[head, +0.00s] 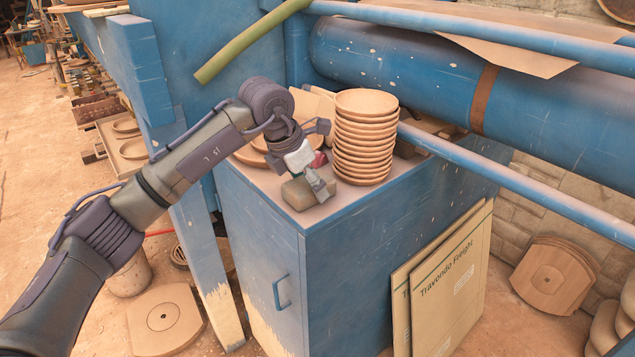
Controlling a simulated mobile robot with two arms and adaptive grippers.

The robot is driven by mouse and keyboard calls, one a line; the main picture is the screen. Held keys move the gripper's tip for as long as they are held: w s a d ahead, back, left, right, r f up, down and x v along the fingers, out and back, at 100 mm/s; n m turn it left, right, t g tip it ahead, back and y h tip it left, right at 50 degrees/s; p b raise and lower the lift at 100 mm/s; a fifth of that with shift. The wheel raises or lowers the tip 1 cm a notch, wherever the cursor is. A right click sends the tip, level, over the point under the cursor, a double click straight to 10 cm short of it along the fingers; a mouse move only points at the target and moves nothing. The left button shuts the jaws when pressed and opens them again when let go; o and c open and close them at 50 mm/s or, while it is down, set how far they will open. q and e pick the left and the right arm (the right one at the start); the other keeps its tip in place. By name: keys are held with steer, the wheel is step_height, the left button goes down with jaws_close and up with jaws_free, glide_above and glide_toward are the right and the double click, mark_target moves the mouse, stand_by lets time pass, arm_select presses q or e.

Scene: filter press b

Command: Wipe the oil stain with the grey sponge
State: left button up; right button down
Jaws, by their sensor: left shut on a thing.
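My left gripper (313,181) reaches in from the left over the top of the blue cabinet (385,240). It is shut on the grey sponge (301,196), a small dull grey-brown block with rounded edges. The sponge is low over the cabinet top's front left part; I cannot tell whether it touches the surface. No oil stain can be made out; the gripper, arm and sponge hide part of the top. My right gripper is not in view.
A tall stack of round clay-coloured dishes (365,135) stands close right of my gripper. More dishes lie behind it. A blue pipe (520,185) and a large blue cylinder (420,65) run behind and right. Cardboard sheets (445,290) lean against the cabinet.

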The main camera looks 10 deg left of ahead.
mark_target(289, 191)
arm_select(q)
steer(key=shift+s+a+f, duration=0.45)
steer(key=shift+s, duration=0.1)
steer(key=shift+s+a+r+b, duration=0.1)
steer(key=shift+s+a+b, duration=0.75)
steer(key=shift+s, duration=0.45)
steer(key=shift+a+r, duration=0.1)
steer(key=shift+w+r+p, duration=0.15)
steer(key=shift+r+p, duration=1.75)
steer(key=shift+r, duration=1.25)
steer(key=shift+r+p, duration=0.9)
steer(key=shift+r, duration=0.7)
steer(key=shift+f, duration=0.15)
